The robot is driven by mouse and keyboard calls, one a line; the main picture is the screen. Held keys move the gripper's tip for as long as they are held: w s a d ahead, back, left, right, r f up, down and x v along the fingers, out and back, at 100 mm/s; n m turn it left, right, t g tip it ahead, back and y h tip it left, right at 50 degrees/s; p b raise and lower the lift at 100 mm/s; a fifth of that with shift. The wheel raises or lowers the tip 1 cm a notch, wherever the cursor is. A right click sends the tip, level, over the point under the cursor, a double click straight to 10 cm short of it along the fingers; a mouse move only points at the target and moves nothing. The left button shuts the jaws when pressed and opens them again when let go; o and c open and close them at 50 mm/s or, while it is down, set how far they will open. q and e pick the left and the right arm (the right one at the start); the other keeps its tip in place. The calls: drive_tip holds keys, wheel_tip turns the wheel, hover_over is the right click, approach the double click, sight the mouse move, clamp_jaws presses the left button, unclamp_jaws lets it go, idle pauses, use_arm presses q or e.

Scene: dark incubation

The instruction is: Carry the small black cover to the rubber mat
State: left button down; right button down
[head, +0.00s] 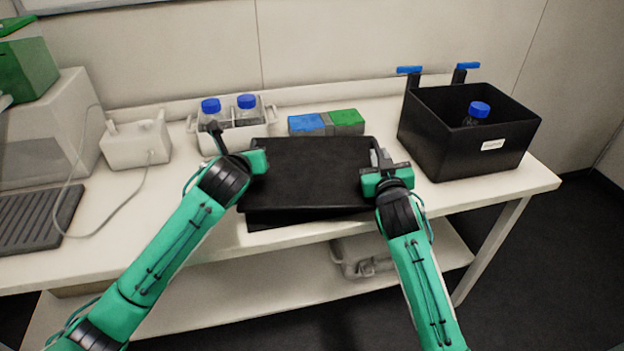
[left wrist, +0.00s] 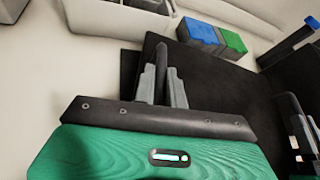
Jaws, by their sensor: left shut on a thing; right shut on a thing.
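The small black cover (head: 308,172) is a flat dark panel held between my two grippers above the front of the table. My left gripper (head: 258,160) is shut on its left edge; its fingers (left wrist: 162,82) and the cover (left wrist: 215,85) also show in the left wrist view. My right gripper (head: 378,165) is shut on its right edge. A dark strip shows under the cover's front edge; I cannot tell whether it is part of the cover or something below it. A dark ribbed mat (head: 38,218), apparently the rubber mat, lies at the table's left.
A black open box (head: 465,150) with a blue-capped bottle (head: 477,113) stands at the right. Behind the cover are a white rack with two blue-capped bottles (head: 230,125) and a blue and green block (head: 326,123). A small white device (head: 135,143) with a cable stands at left.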

use_arm(q)
drive_tip(key=shift+a+f, duration=0.1)
drive_tip(key=shift+a, duration=0.15)
use_arm(e)
drive_tip(key=shift+d+f, duration=0.15)
drive_tip(key=shift+d, duration=0.05)
